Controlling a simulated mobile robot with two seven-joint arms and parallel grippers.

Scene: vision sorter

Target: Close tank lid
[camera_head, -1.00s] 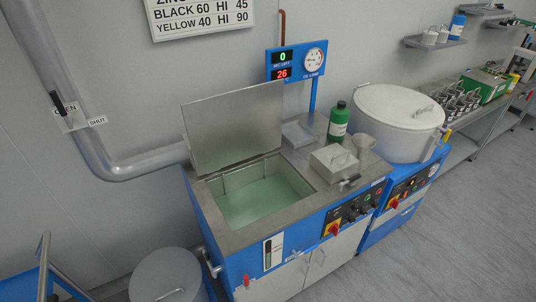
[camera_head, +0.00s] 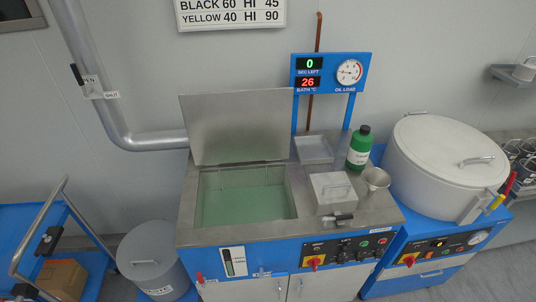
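The tank (camera_head: 187,215) is an open rectangular bath set in the steel top of a blue cabinet, with pale green liquid (camera_head: 245,205) inside. Its lid (camera_head: 238,128) is a flat grey metal panel, hinged at the back edge of the opening. The lid stands raised, leaning slightly back, and the bath is uncovered. Neither of my grippers shows in the head view.
A green bottle (camera_head: 359,150), a metal funnel cup (camera_head: 375,180) and a small lidded box (camera_head: 332,190) stand right of the opening. A display panel (camera_head: 330,73) reads 0 and 26. A large white drum (camera_head: 448,165) stands right, a grey bin (camera_head: 155,262) and blue cart (camera_head: 20,218) left.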

